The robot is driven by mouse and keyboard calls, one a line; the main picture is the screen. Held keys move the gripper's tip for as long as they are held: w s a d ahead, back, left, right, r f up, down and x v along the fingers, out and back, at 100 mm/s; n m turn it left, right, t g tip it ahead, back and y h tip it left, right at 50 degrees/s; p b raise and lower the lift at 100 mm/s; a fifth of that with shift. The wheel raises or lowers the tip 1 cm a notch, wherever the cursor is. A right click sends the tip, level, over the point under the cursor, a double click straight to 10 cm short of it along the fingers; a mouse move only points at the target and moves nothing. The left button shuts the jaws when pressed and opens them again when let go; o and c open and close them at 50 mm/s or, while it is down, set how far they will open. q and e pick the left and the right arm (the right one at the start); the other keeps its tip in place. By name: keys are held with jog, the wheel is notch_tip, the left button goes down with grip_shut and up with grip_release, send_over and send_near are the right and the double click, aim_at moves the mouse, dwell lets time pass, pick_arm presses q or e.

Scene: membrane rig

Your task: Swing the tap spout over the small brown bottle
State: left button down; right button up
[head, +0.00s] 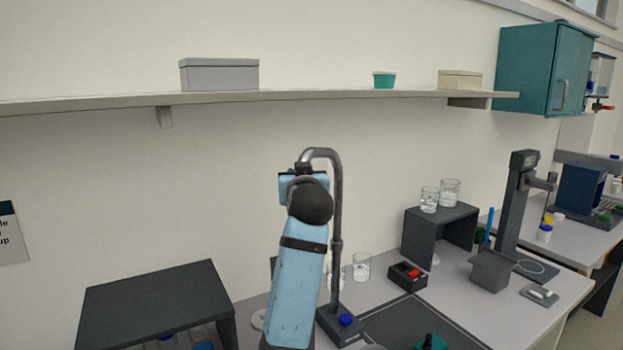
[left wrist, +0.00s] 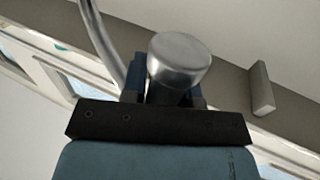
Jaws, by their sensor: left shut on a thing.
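The tap has a tall dark gooseneck pipe (head: 336,215) on a dark base with a blue knob (head: 345,320). The pipe bends over to the left at the top, towards my left gripper (head: 303,172). In the left wrist view, my left gripper (left wrist: 168,92) is shut on the rounded metal end of the spout (left wrist: 180,52), and the curved pipe (left wrist: 103,42) runs off to the upper left. My forearm hides part of the bench beneath the spout. I cannot make out the small brown bottle in either view. My right gripper is not in view.
A dark riser (head: 150,285) with glassware beneath stands at left. Beakers (head: 361,266) stand behind the tap. A red-buttoned box (head: 407,278) and dark mat (head: 410,318) lie right of it. A shelf (head: 300,97) runs along the wall above.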

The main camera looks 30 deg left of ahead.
pick_arm(q)
jog(key=shift+a+r+m+t+h, duration=0.2)
jog(key=shift+a+m+t+h, duration=0.2)
jog(key=shift+a+h, duration=0.15)
jog(key=shift+a, duration=0.1)
jog(key=c, duration=1.1)
grip_release()
jog(key=shift+o, duration=1)
jog(key=shift+w+d+f, duration=0.1)
jog(key=shift+w+d, duration=0.05)
jog(key=shift+d, duration=0.05)
jog(key=shift+a, duration=0.1)
jog(key=shift+f, duration=0.1)
